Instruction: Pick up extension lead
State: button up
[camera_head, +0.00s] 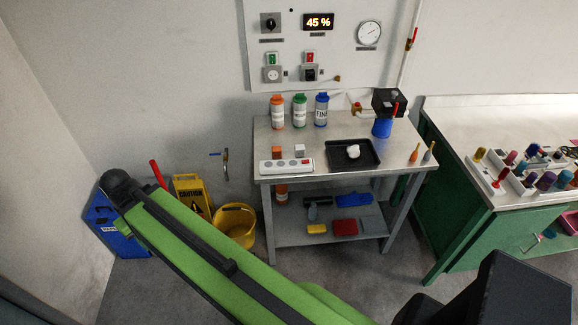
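The extension lead (287,166) is a white bar with several sockets and a red part near its right end. It lies flat along the front left edge of the grey metal workbench (318,144). My green arm crosses the lower left of the view, in front of the bench and apart from the lead. I cannot make out the fingers of my gripper in this view. Nothing covers the lead.
A black tray (335,161) with a white lump lies right of the lead. An orange block (277,152) and a pale block (300,150) stand just behind it. Three bottles stand at the back. A yellow bucket (235,224) stands on the floor left of the bench.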

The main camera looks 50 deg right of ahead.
aim_at(273, 167)
jog(key=i, duration=0.85)
jog(key=u, duration=0.05)
